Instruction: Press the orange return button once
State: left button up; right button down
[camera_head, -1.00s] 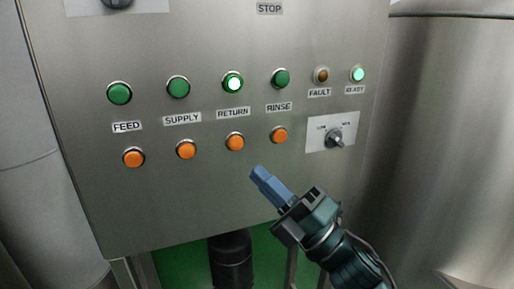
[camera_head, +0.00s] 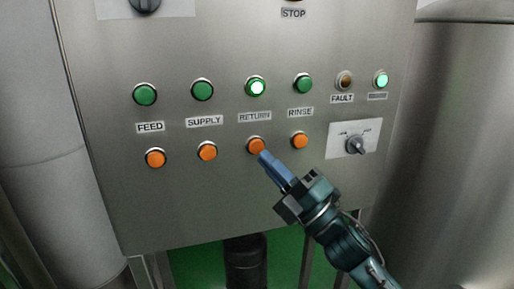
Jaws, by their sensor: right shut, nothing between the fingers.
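The orange return button (camera_head: 256,145) sits below the RETURN label (camera_head: 254,116) on the steel panel, in the lower row of orange buttons. The green return button (camera_head: 256,87) above the label is lit bright. My right gripper (camera_head: 264,156) is shut and empty. Its blue fingertips lie at the lower right edge of the orange return button and overlap it slightly in the picture. I cannot tell whether they touch it. My left gripper is not in view.
Orange buttons for supply (camera_head: 207,151) and rinse (camera_head: 299,140) flank the return one. A rotary knob (camera_head: 355,145) is at the right. The READY lamp (camera_head: 381,80) glows; the FAULT lamp (camera_head: 344,81) is dark. A steel tank (camera_head: 455,150) stands at the right.

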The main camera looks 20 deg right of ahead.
jog(key=shift+w, duration=0.95)
dwell(0.6)
dwell(0.8)
jog(key=shift+w, duration=0.4)
jog(key=shift+w, duration=0.4)
dwell(0.5)
dwell(0.4)
jog(key=shift+s, duration=0.85)
